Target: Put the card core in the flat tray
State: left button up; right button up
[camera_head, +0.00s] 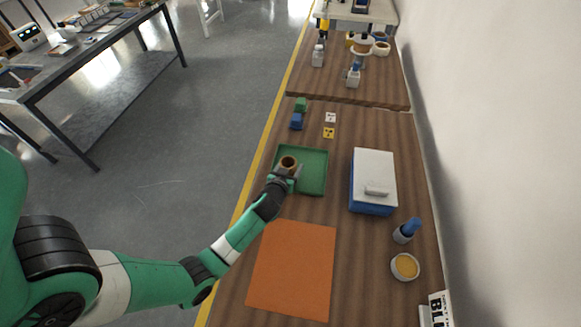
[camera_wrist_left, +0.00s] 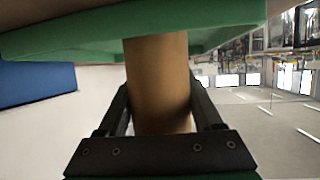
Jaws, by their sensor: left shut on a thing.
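The card core (camera_head: 288,162) is a short brown cardboard tube, seen nearly end-on at the left part of the flat green tray (camera_head: 314,168). My left gripper (camera_head: 285,171) is shut on it. In the left wrist view the core (camera_wrist_left: 158,80) stands between the two dark fingers (camera_wrist_left: 160,110), and one end meets the green tray (camera_wrist_left: 220,22) in the picture. I cannot tell whether the core rests on the tray floor or is held just above it. The fingers and wrist hide part of the core and the tray's near left corner. My right gripper is not in view.
An orange mat (camera_head: 292,268) lies nearer than the tray. A blue box with a white lid (camera_head: 374,172) stands to the right, with a blue-topped bottle (camera_head: 407,230) and a yellow-filled dish (camera_head: 404,266) nearer. Small green and blue blocks (camera_head: 297,121) lie beyond the tray.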

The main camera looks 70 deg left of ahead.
pick_arm(q)
jog(key=shift+f, duration=0.25)
jog(key=o, duration=1.4)
jog(key=shift+r, duration=0.1)
jog(key=shift+r, duration=0.2)
jog(key=shift+s+d+r+p, duration=0.15)
jog(key=shift+s+d+p, duration=0.05)
jog(key=shift+p, duration=0.1)
jog(key=p+v, duration=0.1)
jog(key=v, duration=1)
jog(key=shift+s+d+p, duration=0.1)
jog(key=shift+s+p, duration=0.1)
jog(key=shift+p, duration=0.2)
